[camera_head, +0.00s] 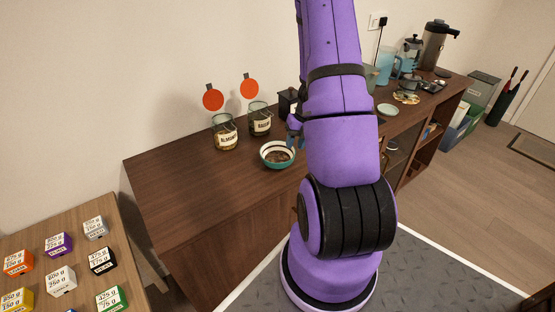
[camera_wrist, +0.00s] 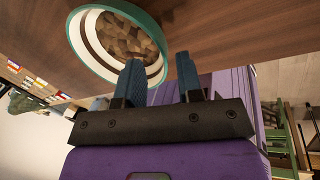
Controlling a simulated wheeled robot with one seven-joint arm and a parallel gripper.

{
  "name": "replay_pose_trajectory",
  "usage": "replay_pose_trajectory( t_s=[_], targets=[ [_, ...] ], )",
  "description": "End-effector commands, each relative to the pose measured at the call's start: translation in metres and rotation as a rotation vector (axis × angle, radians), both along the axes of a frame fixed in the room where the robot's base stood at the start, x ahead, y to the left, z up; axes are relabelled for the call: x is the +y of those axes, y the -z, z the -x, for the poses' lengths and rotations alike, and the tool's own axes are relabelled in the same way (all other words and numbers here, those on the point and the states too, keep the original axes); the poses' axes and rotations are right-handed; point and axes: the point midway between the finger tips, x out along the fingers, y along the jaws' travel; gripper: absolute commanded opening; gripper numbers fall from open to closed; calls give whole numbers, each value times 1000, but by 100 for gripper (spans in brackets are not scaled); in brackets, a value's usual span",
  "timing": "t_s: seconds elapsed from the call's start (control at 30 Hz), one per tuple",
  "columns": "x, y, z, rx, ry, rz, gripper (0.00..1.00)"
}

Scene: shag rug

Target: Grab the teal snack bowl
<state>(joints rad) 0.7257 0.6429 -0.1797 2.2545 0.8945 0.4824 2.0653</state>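The teal snack bowl (camera_head: 264,160) stands upright on the dark wooden counter, teal outside with a white inner band and brown pieces inside. In the wrist view, its teal rim (camera_wrist: 148,20) and contents fill the upper left. My gripper (camera_wrist: 158,60) has its two blue fingers apart, at the bowl's near edge. The left finger overlaps the rim in the picture; I cannot tell whether it touches. In the head view, the gripper is mostly hidden behind my purple arm, with a bit of blue showing just right of the bowl.
Two labelled jars (camera_head: 225,133) (camera_head: 260,119) stand behind the bowl, with a dark grinder (camera_head: 288,102) to their right. The counter (camera_head: 185,185) is clear left of the bowl. A lighter table (camera_head: 40,235) with several small boxes is at lower left. Kitchenware stands at the far right end.

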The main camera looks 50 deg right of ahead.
Motion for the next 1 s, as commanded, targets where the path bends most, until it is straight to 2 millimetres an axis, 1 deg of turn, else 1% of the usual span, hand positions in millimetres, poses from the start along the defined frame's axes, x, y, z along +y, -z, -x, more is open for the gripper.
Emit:
replay_pose_trajectory(
  t_s=[0.03,0.2,0.33,0.53,0.57,0.6,0.7,1.0],
  targets=[
    [2,8,2,1,2,-3,34],
    [8,27,-1,1,0,-2,34],
    [9,32,-2,0,0,0,34],
    [9,33,-3,0,-1,0,34],
    [9,33,-3,-1,-1,1,29],
    [9,32,-3,-1,-1,1,20],
    [9,32,-3,-1,-1,1,0],
    [9,32,-3,-1,-1,1,0]
  ],
)
